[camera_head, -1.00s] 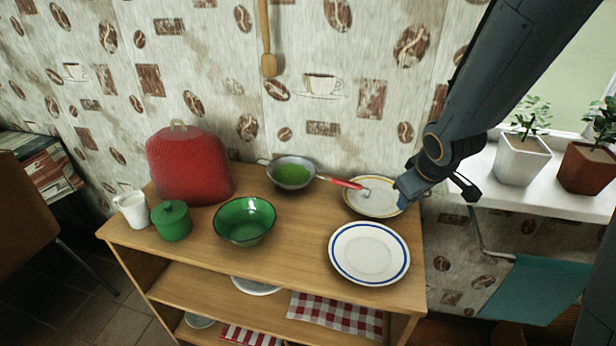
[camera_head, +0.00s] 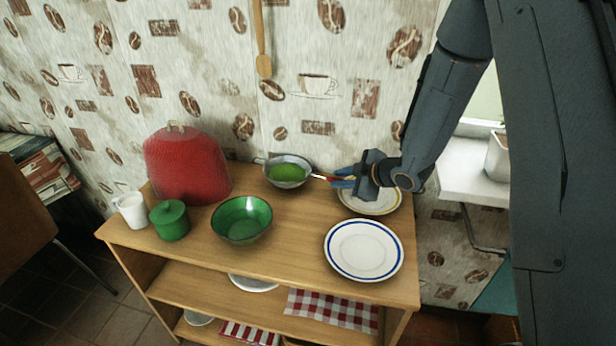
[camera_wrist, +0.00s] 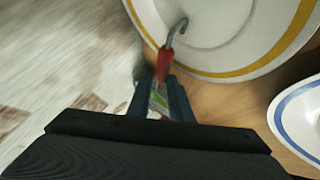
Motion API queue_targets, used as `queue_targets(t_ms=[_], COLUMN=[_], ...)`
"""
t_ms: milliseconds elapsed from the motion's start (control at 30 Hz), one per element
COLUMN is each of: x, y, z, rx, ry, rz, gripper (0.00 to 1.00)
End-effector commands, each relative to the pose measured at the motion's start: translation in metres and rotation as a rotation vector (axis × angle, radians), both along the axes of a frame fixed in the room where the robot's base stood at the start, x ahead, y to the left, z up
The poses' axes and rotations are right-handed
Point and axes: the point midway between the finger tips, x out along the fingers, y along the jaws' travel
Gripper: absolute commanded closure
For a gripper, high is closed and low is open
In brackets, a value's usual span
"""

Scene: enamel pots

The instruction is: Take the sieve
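The sieve (camera_head: 288,172) lies at the back of the shelf top, a grey round bowl with green showing in its middle. Its handle points right, with a red grip and a metal hook at the end. My gripper (camera_head: 338,178) is at the red grip, coming from the right, above the yellow-rimmed plate. In the wrist view, the red grip (camera_wrist: 164,65) lies between the two fingers (camera_wrist: 163,90), which stand apart. I cannot tell whether either finger touches it. The sieve's bowl is mostly hidden in the wrist view.
The yellow-rimmed plate (camera_head: 370,207) is under my gripper, and a blue-rimmed plate (camera_head: 363,250) lies in front. The patterned wall is close behind.

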Motion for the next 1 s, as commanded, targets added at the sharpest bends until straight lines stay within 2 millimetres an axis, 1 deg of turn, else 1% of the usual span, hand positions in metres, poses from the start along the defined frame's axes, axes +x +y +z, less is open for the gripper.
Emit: queue_targets(t_ms=[100,233,367,567,667,700,1000], x=[0.008,0.017,0.022,0.022,0.022,0.022,0.022], y=[0.005,0.013,0.016,0.017,0.017,0.016,0.017], z=[-0.012,-0.021,-0.024,-0.025,-0.025,-0.025,-0.024], rx=[0.001,0.000,0.000,0.000,0.000,0.000,0.001], ry=[0.003,0.002,0.001,0.001,0.001,0.001,0.000], rz=[-0.001,0.001,-0.002,-0.002,-0.002,-0.002,-0.002], gripper=[0.81,0.81,0.81,0.81,0.96,1.00,1.00])
